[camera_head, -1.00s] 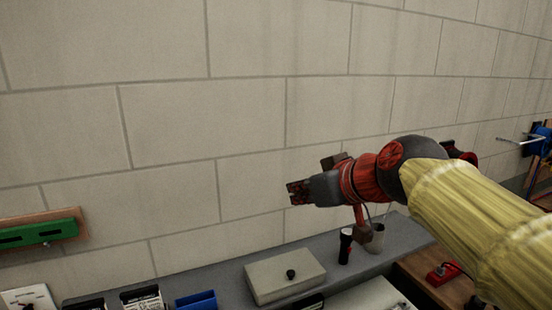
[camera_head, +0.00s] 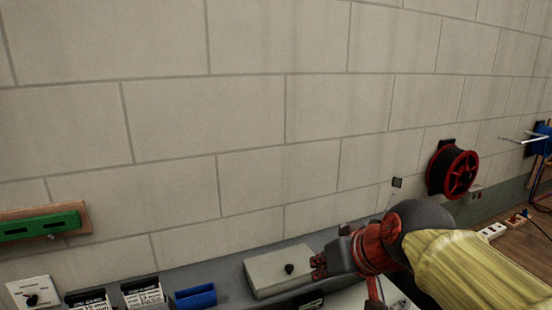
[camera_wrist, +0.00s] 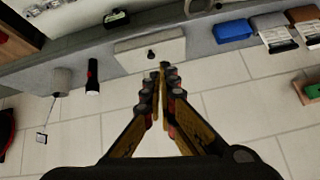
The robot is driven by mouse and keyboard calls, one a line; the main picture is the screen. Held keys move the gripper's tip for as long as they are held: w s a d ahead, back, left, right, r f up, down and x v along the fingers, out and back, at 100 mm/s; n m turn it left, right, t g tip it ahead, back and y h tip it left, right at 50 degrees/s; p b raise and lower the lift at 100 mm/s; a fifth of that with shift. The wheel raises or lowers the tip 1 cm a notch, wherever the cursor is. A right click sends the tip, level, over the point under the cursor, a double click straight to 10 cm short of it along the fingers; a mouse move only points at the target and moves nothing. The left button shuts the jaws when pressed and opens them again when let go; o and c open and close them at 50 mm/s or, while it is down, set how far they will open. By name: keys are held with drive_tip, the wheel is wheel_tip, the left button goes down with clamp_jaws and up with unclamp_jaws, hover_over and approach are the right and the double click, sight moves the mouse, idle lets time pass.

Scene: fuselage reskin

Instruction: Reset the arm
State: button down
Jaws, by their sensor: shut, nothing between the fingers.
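My gripper (camera_head: 318,266) is at the lower right of the head view, on the end of my yellow-sleeved arm. It appears in front of the right side of a pale box with a black knob (camera_head: 275,268). In the wrist view my gripper (camera_wrist: 163,72) has its two fingers meeting at the tips, shut with nothing between them. The same box (camera_wrist: 135,52) lies beyond the fingertips there. I cannot tell how far the gripper is from the box.
A grey shelf (camera_head: 232,270) runs along the block wall with a blue bin (camera_head: 195,297) on it. A flashlight (camera_wrist: 93,77) and a grey cup (camera_wrist: 61,80) stand right of the box. A red reel (camera_head: 453,171) hangs on the wall. The wall above is clear.

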drive_tip(key=s+d+f+m+g+h+b, duration=0.1)
drive_tip(key=s+d+f+b, duration=0.4)
drive_tip(key=s+f, duration=0.3)
drive_tip(key=s+d+f+m+h+b, duration=0.1)
drive_tip(key=s+d+f+h+b, duration=0.1)
drive_tip(key=s+d+f+b, duration=0.3)
drive_tip(key=s+f, duration=0.4)
drive_tip(key=f, duration=0.7)
drive_tip(key=shift+g, duration=0.4)
drive_tip(key=shift+f, duration=0.1)
